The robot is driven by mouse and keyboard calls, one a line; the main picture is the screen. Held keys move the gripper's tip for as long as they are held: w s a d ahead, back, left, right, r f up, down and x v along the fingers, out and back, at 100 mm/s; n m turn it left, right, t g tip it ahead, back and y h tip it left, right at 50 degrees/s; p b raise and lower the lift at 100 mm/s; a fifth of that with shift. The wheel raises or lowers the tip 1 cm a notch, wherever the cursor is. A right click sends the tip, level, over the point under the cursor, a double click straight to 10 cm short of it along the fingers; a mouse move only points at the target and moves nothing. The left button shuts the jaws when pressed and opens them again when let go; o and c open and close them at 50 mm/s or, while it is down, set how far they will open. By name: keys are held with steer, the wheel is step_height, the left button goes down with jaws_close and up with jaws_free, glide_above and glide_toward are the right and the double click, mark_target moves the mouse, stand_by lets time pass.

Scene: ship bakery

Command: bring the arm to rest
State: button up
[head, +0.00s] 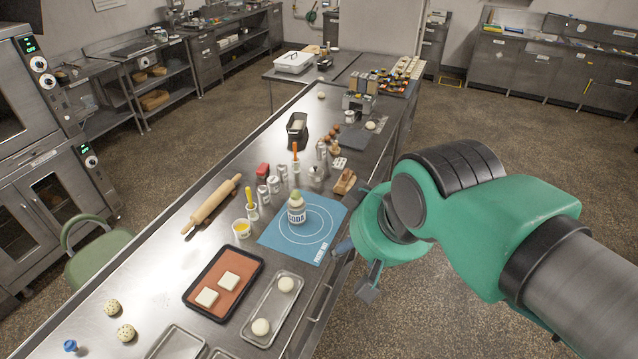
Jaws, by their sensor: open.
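My green arm reaches in from the right in the head view. My gripper (357,270) is open and points down beside the right edge of the steel table, over the floor side. Nothing shows between its fingers. The nearest thing on the table is a blue mat (325,222) with a white circle pattern, just left of the gripper. A bottle labelled soda (296,212) stands upright on the mat.
A tray with two dough balls (273,310), a dark-rimmed tray (246,265) and a rolling pin (211,204) lie on the table (160,270). Several jars stand behind the mat. A green chair (92,262) and ovens are at left. Floor at right is clear.

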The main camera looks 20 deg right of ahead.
step_height(320, 180, down, 18)
steer(key=b, duration=1.8)
